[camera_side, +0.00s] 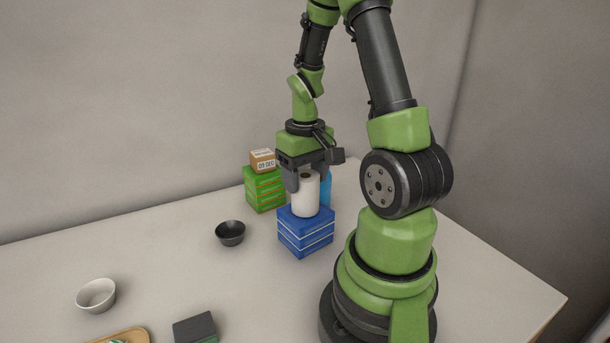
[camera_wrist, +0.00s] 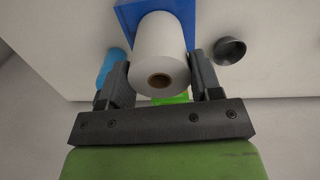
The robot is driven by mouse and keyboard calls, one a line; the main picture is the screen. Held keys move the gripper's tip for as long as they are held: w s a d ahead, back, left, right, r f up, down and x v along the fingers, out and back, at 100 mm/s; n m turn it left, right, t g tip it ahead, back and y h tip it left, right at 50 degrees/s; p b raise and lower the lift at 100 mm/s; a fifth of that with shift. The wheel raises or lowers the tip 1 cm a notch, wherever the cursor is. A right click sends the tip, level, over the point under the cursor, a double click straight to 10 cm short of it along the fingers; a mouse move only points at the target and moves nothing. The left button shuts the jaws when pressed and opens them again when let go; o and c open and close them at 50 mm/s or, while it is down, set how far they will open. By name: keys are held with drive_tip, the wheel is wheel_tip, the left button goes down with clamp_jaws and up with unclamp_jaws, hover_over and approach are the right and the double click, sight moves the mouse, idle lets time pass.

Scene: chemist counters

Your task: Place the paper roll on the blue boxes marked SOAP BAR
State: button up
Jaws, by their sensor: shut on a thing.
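The white paper roll (camera_side: 306,196) is upright at the top of the stacked blue boxes (camera_side: 305,235). Its lower end meets their top face in the side view, though I cannot tell if it bears its full weight there. My gripper (camera_side: 306,183) is shut on the roll from above, one finger on each side. In the wrist view the roll (camera_wrist: 160,58) is between the two fingers (camera_wrist: 160,80), its brown core facing the camera. The blue boxes (camera_wrist: 128,14) show behind it. Any lettering on the boxes is too small to read.
Green boxes (camera_side: 264,190) with a small brown carton (camera_side: 262,160) on top stand behind left. A light blue object (camera_side: 326,188) is just behind the roll. A dark bowl (camera_side: 230,233) is left of the blue boxes. A white bowl (camera_side: 96,295), wooden tray (camera_side: 128,335) and dark box (camera_side: 194,327) are farther forward.

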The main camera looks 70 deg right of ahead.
sight(305, 175)
drive_tip(key=shift+f, duration=0.1)
drive_tip(key=o, duration=1)
drive_tip(key=shift+c, duration=0.2)
wheel_tip(305, 175, up, 12)
drive_tip(key=s+a+r+n+t+y, duration=0.1)
drive_tip(key=a+r+t, duration=0.1)
drive_tip(key=a, duration=0.7)
drive_tip(key=s+a+r+n+t+y, duration=0.1)
drive_tip(key=a+t, duration=0.4)
drive_tip(key=a, duration=0.5)
wheel_tip(305, 175, up, 2)
drive_tip(key=shift+r+n, duration=0.25)
drive_tip(key=shift+n, duration=0.35)
drive_tip(key=shift+a, duration=0.1)
